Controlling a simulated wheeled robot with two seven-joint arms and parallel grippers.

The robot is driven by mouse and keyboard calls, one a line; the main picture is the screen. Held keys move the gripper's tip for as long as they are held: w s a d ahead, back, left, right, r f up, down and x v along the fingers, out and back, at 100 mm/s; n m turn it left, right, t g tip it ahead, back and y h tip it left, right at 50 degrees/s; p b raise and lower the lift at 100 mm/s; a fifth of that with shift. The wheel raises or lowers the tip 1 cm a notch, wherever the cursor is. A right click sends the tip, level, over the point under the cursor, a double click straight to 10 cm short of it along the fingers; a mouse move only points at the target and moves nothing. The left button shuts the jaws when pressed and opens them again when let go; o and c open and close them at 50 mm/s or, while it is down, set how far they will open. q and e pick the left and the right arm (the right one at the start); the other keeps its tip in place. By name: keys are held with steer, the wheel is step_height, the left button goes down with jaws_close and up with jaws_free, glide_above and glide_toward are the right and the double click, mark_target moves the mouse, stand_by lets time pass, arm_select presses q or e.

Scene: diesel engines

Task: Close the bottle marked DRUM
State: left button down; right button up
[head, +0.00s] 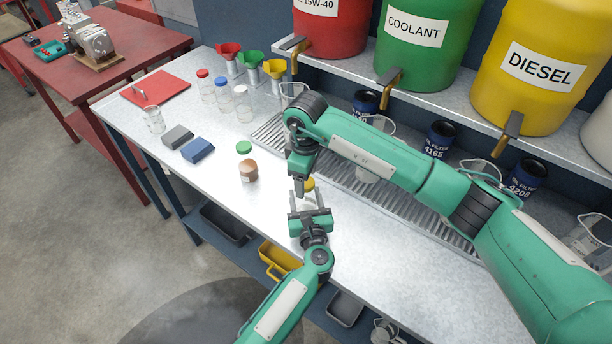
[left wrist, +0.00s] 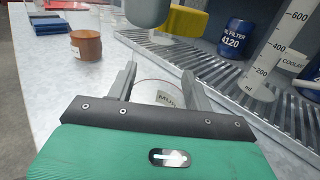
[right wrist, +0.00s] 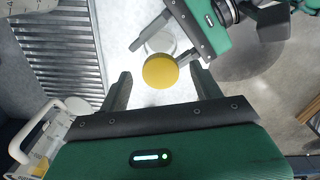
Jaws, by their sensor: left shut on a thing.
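A clear bottle (head: 306,203) stands at the front of the bench, with my left gripper (head: 310,217) shut around its body. Its label (left wrist: 167,98) is partly cut off in the left wrist view, and I cannot read it in full. A yellow cap (right wrist: 160,71) shows at the bottle's top; it also shows in the head view (head: 309,184). I cannot tell whether it is seated on the neck. My right gripper (right wrist: 160,78) is open, pointing down over the cap, with a finger on each side and gaps between. The bottle's neck is hidden.
A green cap (head: 244,147) and a brown jar (head: 248,168) are left of the bottle. A ribbed drain grate (head: 350,187) and oil filters (head: 440,138) lie behind.

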steer(key=shift+r, duration=0.1)
steer(key=shift+r, duration=2.15)
steer(key=shift+c, duration=0.3)
